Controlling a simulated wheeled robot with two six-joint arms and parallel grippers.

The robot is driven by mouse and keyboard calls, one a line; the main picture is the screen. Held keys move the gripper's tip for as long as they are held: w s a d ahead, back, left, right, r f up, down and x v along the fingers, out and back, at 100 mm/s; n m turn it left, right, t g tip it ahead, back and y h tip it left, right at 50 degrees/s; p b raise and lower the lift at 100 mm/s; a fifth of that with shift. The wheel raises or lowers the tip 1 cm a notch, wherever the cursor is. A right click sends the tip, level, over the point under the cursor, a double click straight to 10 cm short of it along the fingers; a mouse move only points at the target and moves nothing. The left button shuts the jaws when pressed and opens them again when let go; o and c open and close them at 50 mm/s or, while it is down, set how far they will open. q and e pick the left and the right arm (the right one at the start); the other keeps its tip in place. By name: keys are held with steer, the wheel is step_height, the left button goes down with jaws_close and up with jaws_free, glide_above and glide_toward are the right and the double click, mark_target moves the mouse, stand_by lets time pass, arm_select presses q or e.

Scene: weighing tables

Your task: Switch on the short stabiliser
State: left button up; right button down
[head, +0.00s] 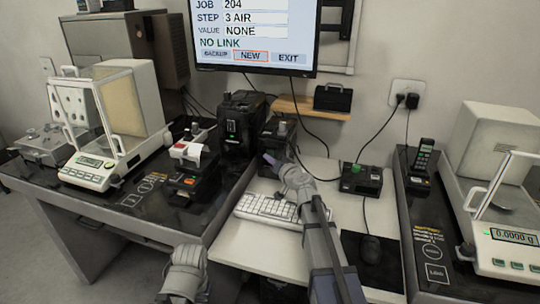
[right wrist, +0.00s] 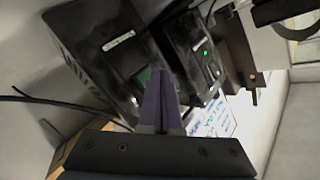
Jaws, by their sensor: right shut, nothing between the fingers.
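The short stabiliser (head: 276,140) is a black box behind the keyboard, right of a taller black box. It fills the left of the right wrist view (right wrist: 98,50), with a white label and no lit lamp that I can see. A dark green patch (right wrist: 144,77) on its front shows beside my fingertips. My right gripper (head: 269,160) is shut and empty, its purple fingers close in front of this box; I cannot tell whether they touch. They also show in the right wrist view (right wrist: 160,75). My left gripper (head: 186,262) is low in the head view, its fingers not clear.
The taller black box (head: 240,112) has a lit green lamp, also in the right wrist view (right wrist: 206,53). A red-topped device (head: 187,151) stands left. A keyboard (head: 267,209) lies under my right arm. A black box with a green button (head: 361,180) stands right.

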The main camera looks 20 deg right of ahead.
steer(key=shift+w, duration=0.15)
steer(key=shift+w+d, duration=0.2)
steer(key=shift+d, duration=0.05)
steer(key=shift+w, duration=0.15)
stand_by(0.6)
steer(key=shift+s, duration=0.2)
steer(key=shift+s+a, duration=0.25)
steer(key=shift+s, duration=0.05)
steer(key=s+a, duration=0.3)
steer(key=s, duration=0.2)
steer(key=shift+a, duration=0.2)
stand_by(0.5)
